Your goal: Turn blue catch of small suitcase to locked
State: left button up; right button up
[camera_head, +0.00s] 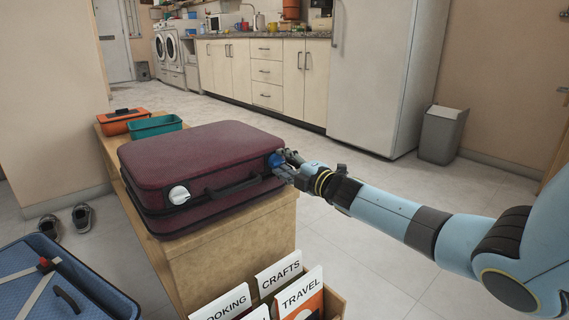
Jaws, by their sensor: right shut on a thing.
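The small suitcase (195,155) is dark red and lies closed on a wooden bench. Its black handle (233,187) is on the front side, between a white round catch (179,194) on the left and the blue catch (274,160) on the right. My right gripper (284,167) is at the suitcase's right front corner, shut on the blue catch. The fingers hide much of the catch, so its turned position is hard to tell. My left gripper is not in view.
The wooden bench (238,240) carries an orange toolbox (123,127) and a teal bin (155,127) behind the suitcase. A box of labelled folders (300,291) stands at the front. A blue open case (70,290) is at lower left, with shoes (82,217) on the floor.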

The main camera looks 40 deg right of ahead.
jog(key=o, duration=1.1)
jog(key=shift+s, duration=0.1)
jog(key=s+d, duration=0.1)
jog(key=s, duration=1)
jog(key=shift+s, duration=0.4)
